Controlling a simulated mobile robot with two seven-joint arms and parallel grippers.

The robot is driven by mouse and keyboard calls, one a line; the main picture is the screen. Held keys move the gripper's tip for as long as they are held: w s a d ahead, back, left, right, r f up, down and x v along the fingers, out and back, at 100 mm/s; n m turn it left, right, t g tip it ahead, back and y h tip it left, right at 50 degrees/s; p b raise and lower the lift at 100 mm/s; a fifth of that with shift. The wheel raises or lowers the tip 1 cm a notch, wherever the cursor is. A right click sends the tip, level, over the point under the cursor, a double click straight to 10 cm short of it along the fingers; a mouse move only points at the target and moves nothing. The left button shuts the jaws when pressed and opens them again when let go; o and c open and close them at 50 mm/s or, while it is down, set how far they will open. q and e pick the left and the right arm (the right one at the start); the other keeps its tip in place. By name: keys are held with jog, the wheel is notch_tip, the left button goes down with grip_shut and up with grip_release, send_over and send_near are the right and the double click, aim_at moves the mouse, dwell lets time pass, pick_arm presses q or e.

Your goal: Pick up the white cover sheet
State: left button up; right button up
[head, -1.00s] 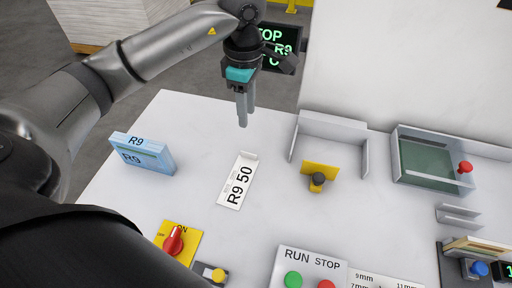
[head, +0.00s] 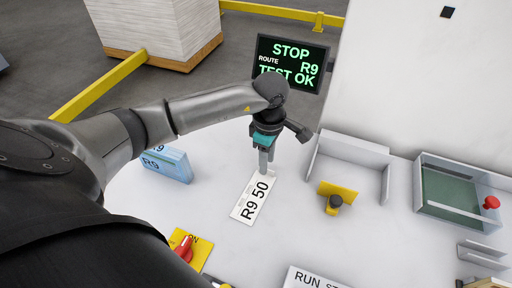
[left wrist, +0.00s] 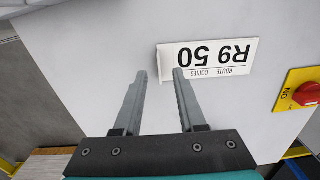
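The white cover sheet (head: 252,202), printed "R9 50", lies on the white table. It also shows upside down in the left wrist view (left wrist: 222,72). My left gripper (head: 266,172) points down at the sheet's far end and partly hides it in the head view. My right gripper is not in view.
A blue R9 box (head: 168,164) stands left of the sheet, partly behind my arm. A yellow block with a dark knob (head: 335,200) and a white open-fronted guide (head: 350,155) are to the right. A red switch (head: 183,247) is in front. A screen (head: 290,62) reads STOP.

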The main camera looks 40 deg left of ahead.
pick_arm(q)
jog(key=shift+f, duration=1.3)
grip_shut()
